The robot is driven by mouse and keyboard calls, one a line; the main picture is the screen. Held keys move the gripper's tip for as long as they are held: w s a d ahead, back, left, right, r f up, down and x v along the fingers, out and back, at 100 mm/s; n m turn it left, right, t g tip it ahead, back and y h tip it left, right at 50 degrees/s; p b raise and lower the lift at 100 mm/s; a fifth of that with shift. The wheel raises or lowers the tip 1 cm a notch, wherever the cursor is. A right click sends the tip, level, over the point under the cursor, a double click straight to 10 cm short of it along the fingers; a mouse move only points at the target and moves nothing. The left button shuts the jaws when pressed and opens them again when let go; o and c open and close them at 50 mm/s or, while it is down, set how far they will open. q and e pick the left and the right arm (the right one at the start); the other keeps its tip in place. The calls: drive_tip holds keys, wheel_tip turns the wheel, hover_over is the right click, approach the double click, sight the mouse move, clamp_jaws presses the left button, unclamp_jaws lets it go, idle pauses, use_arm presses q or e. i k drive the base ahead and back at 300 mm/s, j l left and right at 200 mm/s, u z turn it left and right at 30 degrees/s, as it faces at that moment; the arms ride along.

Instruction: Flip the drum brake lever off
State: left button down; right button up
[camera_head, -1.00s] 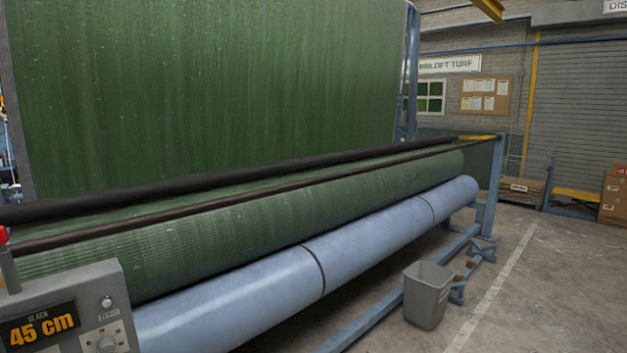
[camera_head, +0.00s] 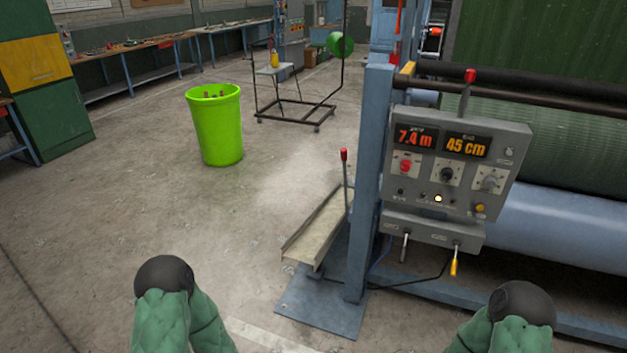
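A grey control panel (camera_head: 455,165) stands on a blue post at right, with orange displays reading 7.4 m and 45 cm, a red button and dials. A red-tipped lever (camera_head: 469,88) stands upright behind its top edge. Another red-tipped lever (camera_head: 345,175) stands upright left of the post. Below the panel hang a dark-handled lever (camera_head: 404,246) and a yellow-handled lever (camera_head: 454,264). I cannot tell which is the drum brake lever; the labels are too small to read. My green-sleeved arms show at the bottom, apart from the panel, with no gripper fingers visible.
A sloping metal channel (camera_head: 318,228) lies left of the post. A bright green bin (camera_head: 215,125) and a wheeled frame (camera_head: 295,110) stand farther back.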

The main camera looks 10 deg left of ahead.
sight(344, 153)
drive_tip(key=i+j, duration=0.6)
drive_tip(key=i, duration=0.15)
drive_tip(key=i+j, duration=0.6)
drive_tip(key=i, duration=0.15)
drive_tip(key=i+j, duration=0.6)
drive_tip(key=i, duration=0.15)
drive_tip(key=z, duration=0.05)
